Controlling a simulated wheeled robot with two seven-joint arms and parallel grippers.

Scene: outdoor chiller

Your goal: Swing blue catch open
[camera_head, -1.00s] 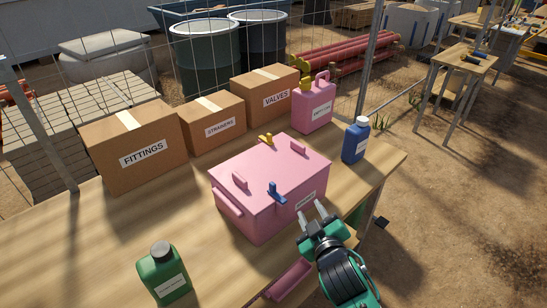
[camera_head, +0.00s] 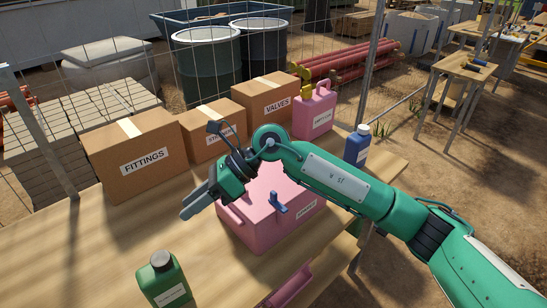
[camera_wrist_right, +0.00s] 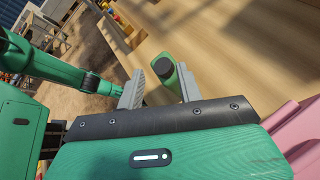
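The pink chiller (camera_head: 248,227) stands on the wooden table with its lid down. The blue catch (camera_head: 278,202) is on the chiller's front edge, its lever sticking up. My right arm reaches in from the right, above the lid, and hides much of its top; the yellow catch seen earlier is hidden. My right gripper (camera_head: 197,203) is left of the chiller, pointing left, away from the blue catch. In the right wrist view its fingers (camera_wrist_right: 160,90) are apart with nothing between them; the green bottle (camera_wrist_right: 168,73) shows beyond. My left gripper is not seen.
Fittings (camera_head: 140,158), strainers (camera_head: 212,133) and valves (camera_head: 272,103) boxes line the table's back. A pink jug (camera_head: 314,116) and blue bottle (camera_head: 357,147) stand right of them. The green bottle (camera_head: 163,282) is at the front. The table's left side is clear.

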